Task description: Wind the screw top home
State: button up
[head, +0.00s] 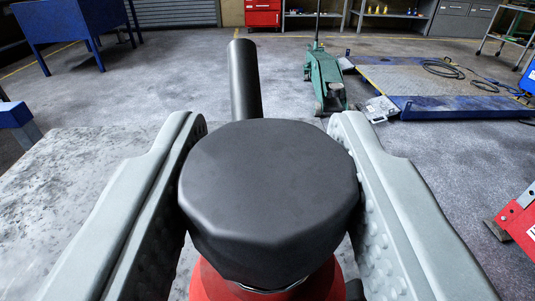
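A black faceted screw top (268,190) fills the middle of the head view. It sits on the red neck or body of a container (268,284), of which only a little shows below it. A dark spout or tube (244,80) rises behind the top. My gripper (268,140) has one grey finger on each side of the top. Both studded finger pads lie close against its sides and appear to touch it. The threads and most of the container are hidden.
A grey worktop (80,190) lies beneath at the left. Beyond it on the floor are a green trolley jack (324,78), a blue-edged platform (430,85) with a cable, and a blue bench (75,25). A red object (522,222) stands at the right.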

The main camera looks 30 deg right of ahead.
jog(key=shift+m+h, duration=0.3)
jog(key=shift+h, duration=0.2)
jog(key=m+g+h, duration=0.2)
jog(key=h, duration=0.1)
jog(key=shift+w+a+m+g, duration=0.1)
jog(key=shift+m+g, duration=0.2)
jog(key=shift+g, duration=0.1)
jog(key=m+g+h, duration=0.3)
jog(key=g+h, duration=0.1)
jog(key=shift+m+g, duration=0.3)
jog(key=shift+m, duration=0.1)
jog(key=m+g+h, duration=0.1)
jog(key=g, duration=0.1)
jog(key=m+g, duration=0.2)
jog(key=g, duration=0.1)
jog(key=shift+h, duration=0.4)
jog(key=shift+m+g, duration=2)
jog(key=shift+g, duration=0.8)
jog(key=o, duration=1)
